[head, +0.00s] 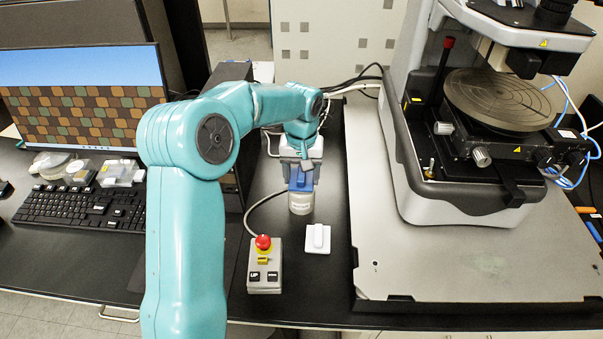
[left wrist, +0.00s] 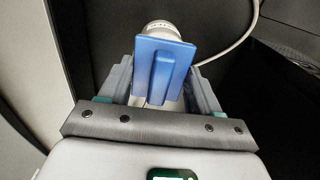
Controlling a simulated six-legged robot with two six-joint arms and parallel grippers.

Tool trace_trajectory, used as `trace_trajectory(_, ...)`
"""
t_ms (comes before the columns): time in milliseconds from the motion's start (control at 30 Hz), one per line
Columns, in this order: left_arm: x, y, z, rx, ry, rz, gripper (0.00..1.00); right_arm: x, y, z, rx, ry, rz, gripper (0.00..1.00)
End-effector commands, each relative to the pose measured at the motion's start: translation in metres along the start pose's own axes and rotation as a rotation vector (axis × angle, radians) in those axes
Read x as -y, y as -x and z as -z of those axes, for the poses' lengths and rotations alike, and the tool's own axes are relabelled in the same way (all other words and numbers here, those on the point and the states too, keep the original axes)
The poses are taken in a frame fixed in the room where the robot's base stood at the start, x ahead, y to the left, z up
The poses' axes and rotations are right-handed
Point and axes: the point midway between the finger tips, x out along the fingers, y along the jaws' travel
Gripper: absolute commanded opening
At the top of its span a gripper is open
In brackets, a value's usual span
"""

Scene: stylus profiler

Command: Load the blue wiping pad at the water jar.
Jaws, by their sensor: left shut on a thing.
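My left gripper (head: 302,176) is shut on the blue wiping pad (head: 300,183), gripping it by the raised bar on its back. The pad also shows in the left wrist view (left wrist: 182,58), between the two grey fingers (left wrist: 160,85). The water jar (head: 301,203) is a small white, labelled pot on the black bench. In the head view the pad is right at the jar's top and hides its opening. In the left wrist view the jar (left wrist: 160,28) shows beyond the pad's far edge. I cannot tell whether the pad touches the water. My right gripper is not in view.
A control box with a red button (head: 264,265) and a white pad (head: 317,238) lie in front of the jar. The stylus profiler (head: 480,130) stands on a grey plate to the right. A keyboard (head: 80,207) and monitor are at left.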

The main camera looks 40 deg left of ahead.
Motion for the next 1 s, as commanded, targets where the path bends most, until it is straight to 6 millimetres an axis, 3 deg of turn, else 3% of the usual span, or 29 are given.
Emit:
trace_trajectory(267, 0.0, 0.003, -0.001, 0.003, -0.001, 0.001, 0.34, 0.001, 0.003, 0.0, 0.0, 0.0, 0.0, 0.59)
trace_trajectory(1000, 0.0, 0.068, 0.0, 0.0, 0.0, 0.0, 0.34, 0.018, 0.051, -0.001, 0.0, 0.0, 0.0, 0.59)
